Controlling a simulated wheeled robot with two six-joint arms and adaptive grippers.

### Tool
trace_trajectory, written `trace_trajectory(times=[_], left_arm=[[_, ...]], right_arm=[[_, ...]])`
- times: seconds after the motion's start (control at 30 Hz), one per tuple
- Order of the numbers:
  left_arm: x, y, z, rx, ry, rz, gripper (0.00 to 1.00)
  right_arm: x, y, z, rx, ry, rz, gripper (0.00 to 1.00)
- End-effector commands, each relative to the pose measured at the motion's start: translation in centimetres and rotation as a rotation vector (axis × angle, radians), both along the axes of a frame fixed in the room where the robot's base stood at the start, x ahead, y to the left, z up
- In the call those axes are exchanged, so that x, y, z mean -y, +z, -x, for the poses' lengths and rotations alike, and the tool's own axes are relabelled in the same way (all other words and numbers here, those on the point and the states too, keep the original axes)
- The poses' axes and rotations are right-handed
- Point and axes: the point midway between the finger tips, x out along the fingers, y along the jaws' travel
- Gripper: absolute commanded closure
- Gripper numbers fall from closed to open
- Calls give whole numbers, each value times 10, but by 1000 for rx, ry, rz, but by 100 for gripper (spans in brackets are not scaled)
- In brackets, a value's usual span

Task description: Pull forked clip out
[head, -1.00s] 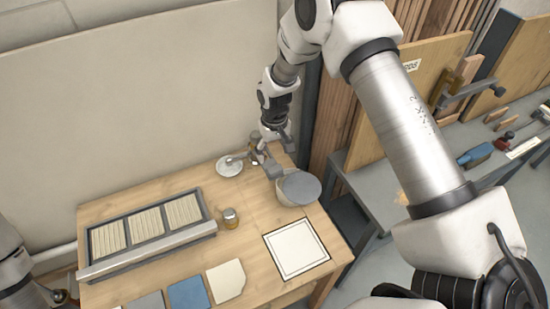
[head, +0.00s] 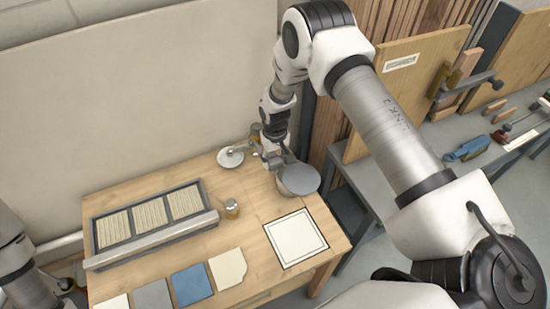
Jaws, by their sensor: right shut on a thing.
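My right gripper (head: 272,160) reaches down at the back right of the wooden table. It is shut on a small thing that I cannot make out. I cannot pick out a forked clip at this size; the gripper hides part of the area. My left arm is at the lower left edge, and the state of its gripper (head: 68,285) is unclear.
A side bench with tools stands right.

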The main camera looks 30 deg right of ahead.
Motion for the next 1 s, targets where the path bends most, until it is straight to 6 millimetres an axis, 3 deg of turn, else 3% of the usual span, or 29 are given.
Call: trace_trajectory(times=[0.1,0.33,0.37,0.4,0.43,0.77,0.87,1.0], left_arm=[[0,-11,0,0,0,0,32],[0,-8,0,0,0,0,32],[0,-8,0,0,0,0,32],[0,-8,0,0,0,0,32],[0,-8,0,0,0,0,32],[0,-7,0,0,0,0,32],[0,-7,0,0,0,0,32],[0,-7,0,0,0,0,32]], right_arm=[[0,-4,2,-1,-1,0,100],[0,-1,3,-3,-1,0,100],[0,-1,3,-3,-1,0,42],[0,-1,3,-2,-1,0,27],[0,-1,3,-2,-1,0,23],[0,2,2,-1,0,0,23],[0,12,1,1,0,0,23],[0,43,1,3,1,0,23]])
